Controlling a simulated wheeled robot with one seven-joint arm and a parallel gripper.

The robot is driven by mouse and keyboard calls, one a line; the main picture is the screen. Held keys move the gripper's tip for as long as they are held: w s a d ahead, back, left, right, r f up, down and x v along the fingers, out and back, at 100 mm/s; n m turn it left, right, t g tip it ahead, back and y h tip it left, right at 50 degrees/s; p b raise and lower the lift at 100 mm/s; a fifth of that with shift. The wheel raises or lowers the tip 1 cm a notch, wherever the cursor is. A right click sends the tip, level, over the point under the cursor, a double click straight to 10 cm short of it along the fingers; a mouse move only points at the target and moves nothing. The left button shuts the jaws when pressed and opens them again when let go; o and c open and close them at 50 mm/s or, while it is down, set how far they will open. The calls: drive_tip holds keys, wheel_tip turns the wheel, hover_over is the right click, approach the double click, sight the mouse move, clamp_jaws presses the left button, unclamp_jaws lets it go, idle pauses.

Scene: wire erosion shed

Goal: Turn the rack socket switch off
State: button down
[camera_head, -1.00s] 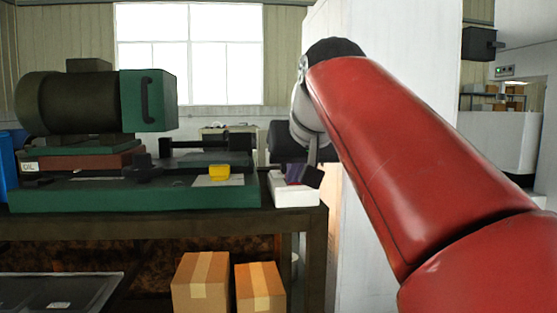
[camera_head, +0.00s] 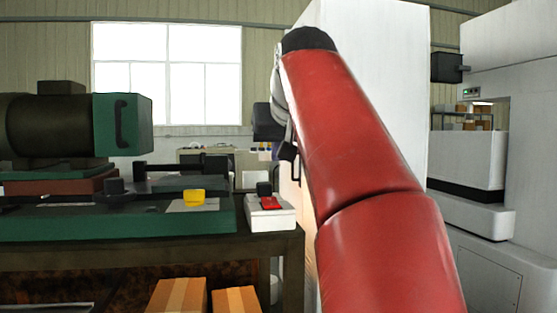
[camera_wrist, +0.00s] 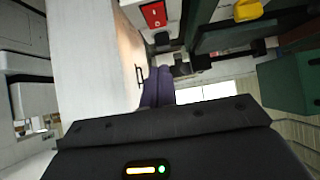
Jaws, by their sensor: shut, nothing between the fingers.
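The rack socket (camera_head: 272,221) is a white block at the right end of the workbench, with a red rocker switch (camera_head: 270,202) and a black plug on top. In the wrist view the red switch (camera_wrist: 154,14) is at the top edge, beyond my fingertips and clear of them. My gripper (camera_wrist: 158,72) is shut and empty, its purple fingers together. In the head view my gripper is mostly hidden by my red arm, above and behind the socket. Which way the rocker is tilted is too small to tell.
A green machine base (camera_head: 130,223) with a yellow block (camera_head: 194,196) stands left of the socket on the workbench (camera_head: 150,255). A tall white cabinet (camera_head: 395,60) stands at the right, behind my arm. Cardboard boxes (camera_head: 178,296) sit below the bench.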

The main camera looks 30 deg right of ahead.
drive_tip(key=b, duration=0.1)
hover_over(271, 199)
drive_tip(key=s, duration=0.2)
drive_tip(key=f, duration=0.5)
drive_tip(key=shift+s+a, duration=0.15)
drive_tip(key=shift+a, duration=0.15)
wheel_tip(271, 199, down, 2)
drive_tip(key=shift+f+b, duration=0.2)
drive_tip(key=shift+b, duration=0.55)
drive_tip(key=shift+w+f, duration=0.2)
drive_tip(key=shift+f, duration=0.4)
drive_tip(key=shift+w+d+f, duration=0.1)
drive_tip(key=shift+w+f, duration=0.05)
drive_tip(key=shift+f, duration=0.1)
drive_tip(key=shift+w+d+r+p, duration=0.2)
drive_tip(key=shift+w+p, duration=0.4)
drive_tip(key=shift+w, duration=0.15)
drive_tip(key=shift+r, duration=0.15)
